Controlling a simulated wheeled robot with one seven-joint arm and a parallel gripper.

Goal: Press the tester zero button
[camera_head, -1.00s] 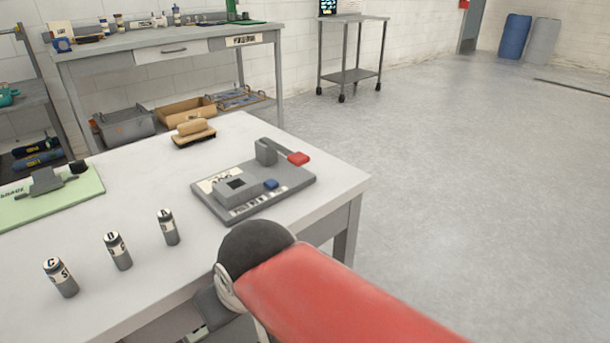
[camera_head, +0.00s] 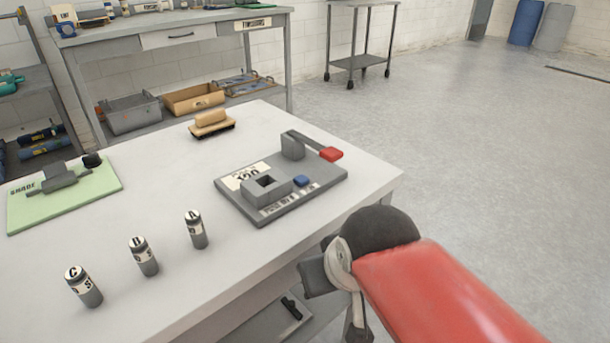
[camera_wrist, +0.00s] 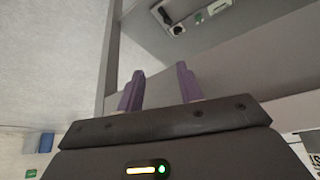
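A grey tester-like board (camera_head: 330,182) lies on the white table, with a square-holed block (camera_head: 268,188), a blue button (camera_head: 302,181) and a red-ended lever (camera_head: 330,153). I cannot read a zero mark on the blue button. My gripper (camera_wrist: 160,87) shows in the wrist view with two purple fingers apart and nothing between them. It is below a grey ledge that carries a small green button (camera_wrist: 198,18) and a dark part (camera_wrist: 165,13). I cannot tell whether this ledge belongs to the tester. In the head view my red arm hides most of the gripper, right of the table.
Three labelled cylinders (camera_head: 145,256) stand at the table's front left. A green board (camera_head: 100,200) with a grey fixture lies at the left, and a brush (camera_head: 211,124) at the back. A lower shelf (camera_head: 262,322) is under the table. Floor at the right is clear.

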